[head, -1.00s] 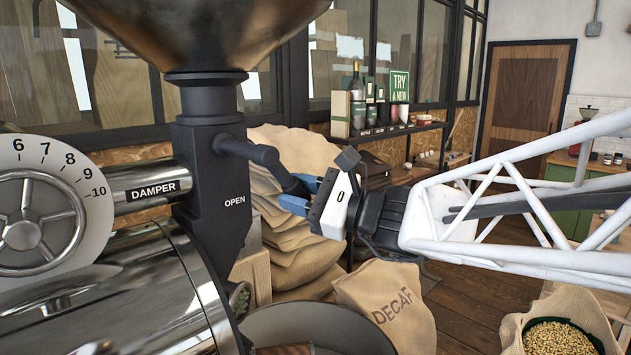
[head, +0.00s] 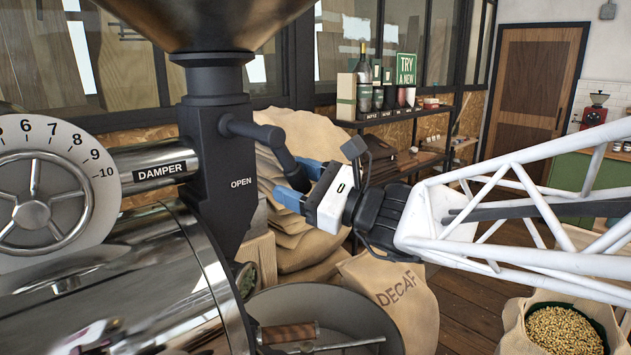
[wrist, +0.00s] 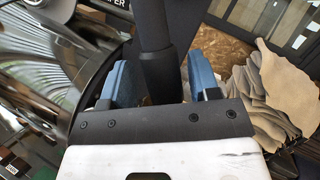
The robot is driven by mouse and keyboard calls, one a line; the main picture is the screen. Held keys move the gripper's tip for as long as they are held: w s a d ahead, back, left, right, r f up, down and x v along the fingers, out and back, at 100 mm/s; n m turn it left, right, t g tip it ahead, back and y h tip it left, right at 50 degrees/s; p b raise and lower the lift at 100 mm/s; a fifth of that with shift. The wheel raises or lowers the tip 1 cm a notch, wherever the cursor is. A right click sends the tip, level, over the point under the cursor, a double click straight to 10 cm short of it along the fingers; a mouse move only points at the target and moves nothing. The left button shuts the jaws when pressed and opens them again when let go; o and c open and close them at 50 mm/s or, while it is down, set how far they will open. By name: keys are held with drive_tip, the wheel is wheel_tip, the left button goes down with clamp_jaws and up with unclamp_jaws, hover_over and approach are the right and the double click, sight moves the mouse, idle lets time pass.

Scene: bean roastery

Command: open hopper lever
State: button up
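The hopper lever (head: 259,132) is a dark bent bar on the right of the black column under the hopper (head: 205,22). It runs right, then bends down toward my gripper (head: 291,183). The word OPEN is on the column beside it. My gripper has blue fingers and a white palm. In the wrist view the lever's handle (wrist: 158,72) stands between the two blue fingers of my gripper (wrist: 158,84), one on each side. The fingers are apart, and slim gaps seem to show beside the handle. In the head view the handle's end is hidden by the fingers.
The roaster drum (head: 130,285) and damper dial (head: 38,205) are at left. A round cooling tray (head: 365,310) is below my gripper. Burlap sacks (head: 300,245) are behind it, with a DECAF sack (head: 395,290) in front. An open bean sack (head: 515,325) stands lower right.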

drive_tip(key=shift+d, duration=0.1)
idle(0.3)
drive_tip(key=shift+v, duration=3.8)
drive_tip(key=shift+s, duration=0.1)
drive_tip(key=s+d+f+n+g+h, duration=0.3)
drive_tip(key=s+f+n+g+h, duration=0.2)
drive_tip(key=s+f+n+h, duration=0.6)
drive_tip(key=s+d+f+n+h, duration=0.2)
drive_tip(key=d+f+h, duration=0.2)
drive_tip(key=d, duration=0.2)
drive_tip(key=s+d+f+n+h, duration=0.2)
drive_tip(key=d+f+n+h, duration=0.1)
drive_tip(key=d, duration=0.4)
drive_tip(key=shift+d+f+h, duration=0.3)
drive_tip(key=shift+f+h, duration=0.4)
drive_tip(key=shift+f, duration=0.25)
